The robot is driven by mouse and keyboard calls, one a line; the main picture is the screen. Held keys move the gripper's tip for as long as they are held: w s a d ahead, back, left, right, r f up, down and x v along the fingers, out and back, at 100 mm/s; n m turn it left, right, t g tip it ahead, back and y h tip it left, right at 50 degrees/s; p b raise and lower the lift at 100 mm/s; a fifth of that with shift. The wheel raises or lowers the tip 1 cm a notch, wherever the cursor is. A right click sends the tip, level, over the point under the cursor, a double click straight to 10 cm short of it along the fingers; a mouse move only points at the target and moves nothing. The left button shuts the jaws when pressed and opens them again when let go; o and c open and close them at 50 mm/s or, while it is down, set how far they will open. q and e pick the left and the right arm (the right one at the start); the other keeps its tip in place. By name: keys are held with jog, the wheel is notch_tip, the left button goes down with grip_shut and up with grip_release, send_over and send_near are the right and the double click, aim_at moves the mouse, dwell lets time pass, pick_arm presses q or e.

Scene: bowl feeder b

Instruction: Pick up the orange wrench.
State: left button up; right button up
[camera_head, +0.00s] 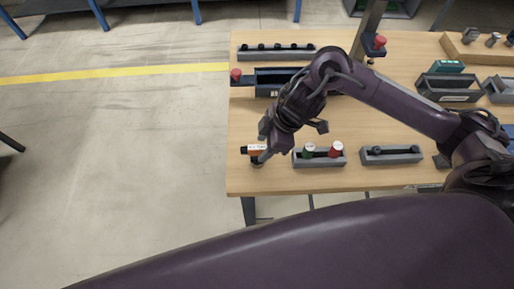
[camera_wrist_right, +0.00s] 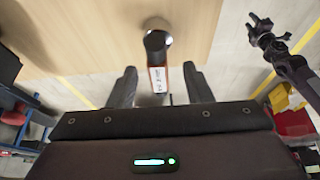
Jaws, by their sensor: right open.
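The orange wrench (camera_head: 257,150) is a small orange piece with a pale lettered label and a dark end, near the table's front left corner. In the wrist view the right gripper (camera_wrist_right: 160,86) is open, with a gap on each side of the wrench.
A grey holder (camera_head: 320,162) with a green and a red piece stands just right of the wrench. Another grey tray (camera_head: 391,159) is farther right. A dark bin (camera_head: 277,79) and a slotted rack (camera_head: 276,54) lie farther back.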

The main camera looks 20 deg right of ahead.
aim_at(257, 155)
jog(key=x, duration=0.2)
jog(key=shift+a+f+p, duration=0.25)
jog(key=shift+a+p, duration=0.05)
jog(key=shift+p, duration=0.05)
jog(key=shift+w+a+f, duration=0.1)
jog(key=shift+w+f, duration=0.05)
jog(key=shift+f, duration=0.25)
jog(key=shift+w+a+f, duration=0.15)
jog(key=shift+f, duration=0.25)
pick_arm(q)
jog(key=shift+w+d+r, duration=0.1)
jog(key=shift+w+r, duration=0.4)
jog(key=shift+r, duration=0.05)
pick_arm(e)
grip_shut()
